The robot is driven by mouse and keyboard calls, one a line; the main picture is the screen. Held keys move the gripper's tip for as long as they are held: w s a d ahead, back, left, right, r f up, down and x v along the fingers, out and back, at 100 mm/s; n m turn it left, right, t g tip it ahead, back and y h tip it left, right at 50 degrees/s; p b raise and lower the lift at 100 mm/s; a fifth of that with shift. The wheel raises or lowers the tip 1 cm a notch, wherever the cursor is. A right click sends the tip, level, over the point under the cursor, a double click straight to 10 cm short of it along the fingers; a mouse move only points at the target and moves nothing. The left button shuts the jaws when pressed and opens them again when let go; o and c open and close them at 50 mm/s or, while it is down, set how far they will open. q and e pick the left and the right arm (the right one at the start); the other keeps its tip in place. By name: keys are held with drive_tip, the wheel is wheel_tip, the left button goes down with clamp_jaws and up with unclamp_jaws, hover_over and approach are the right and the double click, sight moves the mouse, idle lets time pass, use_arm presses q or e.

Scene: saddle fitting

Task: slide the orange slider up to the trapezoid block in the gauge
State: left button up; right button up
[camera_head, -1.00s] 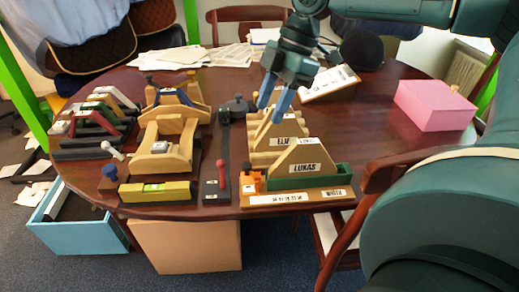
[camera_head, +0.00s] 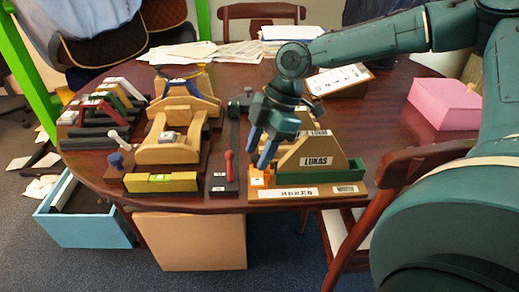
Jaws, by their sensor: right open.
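The wooden trapezoid block (camera_head: 316,161), marked LUKAS, stands upright in the gauge at the front edge of the table. The gauge's wooden base (camera_head: 322,190) carries a printed scale strip, and a green stop (camera_head: 356,173) shows at the block's right. The orange slider (camera_head: 259,179) is at the left end of the gauge, left of the block and partly hidden by my fingers. My right gripper (camera_head: 262,160) points down with its blue fingers apart, just above or at the slider. I cannot tell whether they touch it. My left gripper is out of view.
Left of the gauge stand a small dark base with a red-knobbed lever (camera_head: 229,167), a yellow level (camera_head: 161,183) and wooden saddle stands (camera_head: 170,150). More wooden blocks are behind the trapezoid block. A pink box (camera_head: 445,103) lies at the right.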

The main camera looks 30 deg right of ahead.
clamp_jaws()
idle(0.4)
drive_tip(key=shift+r, duration=0.1)
